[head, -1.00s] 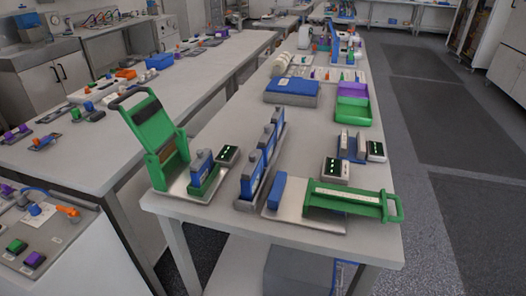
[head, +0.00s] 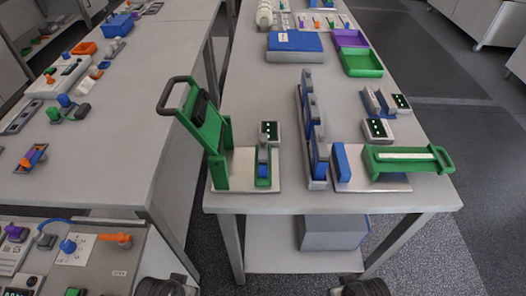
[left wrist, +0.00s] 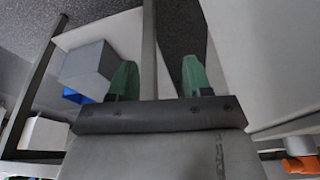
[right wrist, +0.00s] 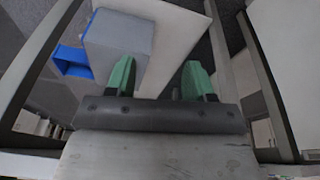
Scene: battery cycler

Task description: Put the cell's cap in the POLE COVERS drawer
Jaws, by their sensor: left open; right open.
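A cell with a grey top (head: 264,155) stands upright in a green holder at the green lever fixture (head: 205,135). Its lever is raised. I cannot tell whether the grey top is a separate cap. Several blue and grey cells (head: 313,130) stand in a row to its right. No POLE COVERS label is readable. A purple tray (head: 350,38) and a green tray (head: 361,63) lie farther back; I cannot tell if either is the drawer. My left gripper (left wrist: 158,75) and right gripper (right wrist: 157,75) are open and empty, away from the table top.
A green frame with a handle (head: 408,160) lies at the table's right front, beside a blue block (head: 341,162). A blue box (head: 295,45) lies behind. A grey box (head: 333,233) sits on the lower shelf. A second bench (head: 120,130) stands left, with an aisle between.

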